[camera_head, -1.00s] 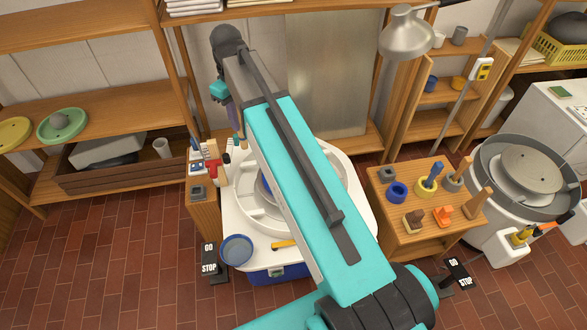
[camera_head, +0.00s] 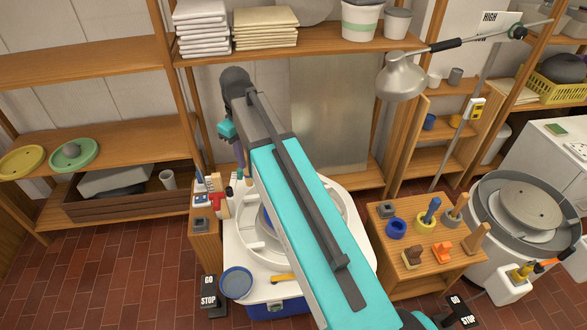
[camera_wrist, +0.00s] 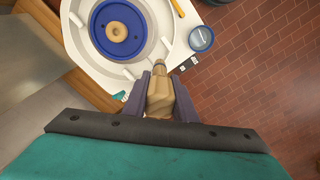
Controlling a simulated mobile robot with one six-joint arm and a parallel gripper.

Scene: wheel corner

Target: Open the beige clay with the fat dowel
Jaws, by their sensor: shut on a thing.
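The beige clay (camera_wrist: 118,31) shows in the wrist view as a low ring with a small opening at its middle. It sits on a blue disc (camera_wrist: 100,43) on the white wheel (camera_wrist: 75,15). My gripper (camera_wrist: 160,86) is shut on a tan, dowel-like wooden tool (camera_wrist: 160,102) with a narrower, darker tip. The tool is below and right of the clay in the picture, apart from it. Whether it is the fat dowel I cannot tell for sure. In the head view my arm hides the clay; only part of the white wheel (camera_head: 240,240) shows.
A blue dish (camera_head: 236,282) and a yellow-handled tool (camera_head: 283,277) lie at the wheel's front edge. A wooden stand (camera_head: 385,211) with several tools and holders is to the right. A small side table (camera_head: 205,250) with tools is to the left. A lamp (camera_head: 403,78) hangs behind.

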